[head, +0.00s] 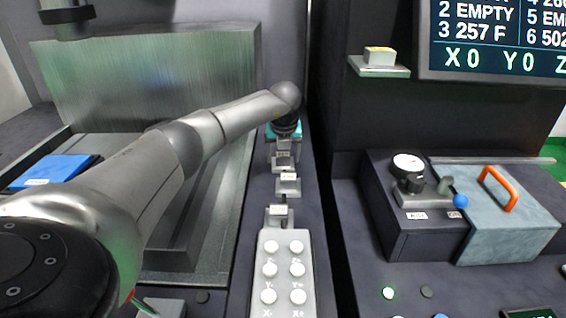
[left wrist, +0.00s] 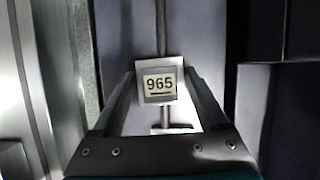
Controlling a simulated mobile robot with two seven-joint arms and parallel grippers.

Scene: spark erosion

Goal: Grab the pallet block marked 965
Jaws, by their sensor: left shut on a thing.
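The pallet block marked 965 (left wrist: 159,85) is in the left wrist view, with its black-on-pale label facing the camera. My left gripper (left wrist: 160,96) is shut on it, with one finger on each side. My right gripper is not in view.
A white button panel (head: 284,285) stands at the ledge's near end. A metal tank (head: 150,85) is on the left, with a blue item (head: 57,168) in it. On the right are a dial gauge (head: 409,170), an orange handle (head: 500,188) and a screen (head: 500,40).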

